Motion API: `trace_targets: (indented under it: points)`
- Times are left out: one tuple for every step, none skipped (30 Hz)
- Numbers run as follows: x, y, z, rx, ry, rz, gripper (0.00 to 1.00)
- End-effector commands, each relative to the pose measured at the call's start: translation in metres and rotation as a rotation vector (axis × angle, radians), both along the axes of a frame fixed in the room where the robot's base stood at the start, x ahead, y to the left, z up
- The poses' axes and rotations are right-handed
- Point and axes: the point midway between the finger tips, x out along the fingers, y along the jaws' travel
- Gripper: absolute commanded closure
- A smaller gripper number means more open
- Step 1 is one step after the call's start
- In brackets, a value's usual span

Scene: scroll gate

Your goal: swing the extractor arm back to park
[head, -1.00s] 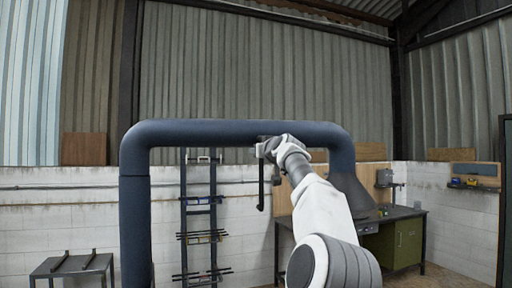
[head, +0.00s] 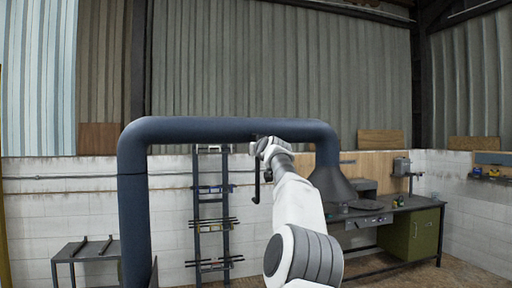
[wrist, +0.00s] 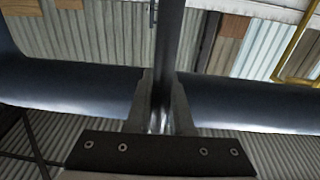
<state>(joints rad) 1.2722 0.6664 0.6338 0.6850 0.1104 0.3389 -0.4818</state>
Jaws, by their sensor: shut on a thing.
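The extractor arm (head: 225,130) is a thick dark blue pipe. It rises at the left, runs level across the middle and bends down at the right to a grey hood (head: 333,184). A thin dark handle (head: 257,184) hangs below the level pipe. My gripper (head: 262,148) is up at the pipe, by the top of the handle. In the wrist view, my gripper's two fingers (wrist: 160,108) close on either side of the handle bar (wrist: 169,42), with the blue pipe crossing behind. The exact contact is partly hidden in the head view.
A workbench (head: 370,216) with a green cabinet (head: 412,236) stands under and right of the hood. A dark rack (head: 211,210) stands at the back wall. A small table (head: 88,250) is at the lower left.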

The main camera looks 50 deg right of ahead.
Motion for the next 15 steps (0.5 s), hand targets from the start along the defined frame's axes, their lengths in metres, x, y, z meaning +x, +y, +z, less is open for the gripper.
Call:
trace_targets:
  points:
    - [0.0056, 0.0059, 0.0045, -0.002, -0.007, 0.011, 1.0]
    - [0.0057, 0.0059, 0.0046, -0.002, -0.007, 0.011, 1.0]
    - [0.0058, 0.006, 0.0046, -0.002, -0.007, 0.011, 1.0]
    - [0.0059, 0.006, 0.0047, -0.002, -0.007, 0.011, 1.0]
    - [0.0061, 0.0061, 0.0048, -0.002, -0.008, 0.011, 1.0]
    - [0.006, 0.0063, 0.0049, -0.002, -0.008, 0.012, 1.0]
    - [0.0061, 0.0064, 0.005, -0.002, -0.009, 0.012, 1.0]
    - [0.0061, 0.0064, 0.0051, -0.002, -0.009, 0.012, 1.0]
    - [0.0062, 0.0064, 0.0052, -0.002, -0.009, 0.012, 1.0]
    - [0.0062, 0.0066, 0.0053, -0.002, -0.009, 0.012, 1.0]
    - [0.0062, 0.0066, 0.0054, -0.002, -0.009, 0.012, 1.0]
    - [0.0062, 0.0066, 0.0055, -0.003, -0.009, 0.012, 1.0]
    - [0.0062, 0.0066, 0.0056, -0.003, -0.009, 0.012, 0.75]
    - [0.0061, 0.0065, 0.0054, -0.002, -0.009, 0.012, 0.7]
    - [0.0059, 0.0063, 0.0051, -0.002, -0.009, 0.012, 0.62]
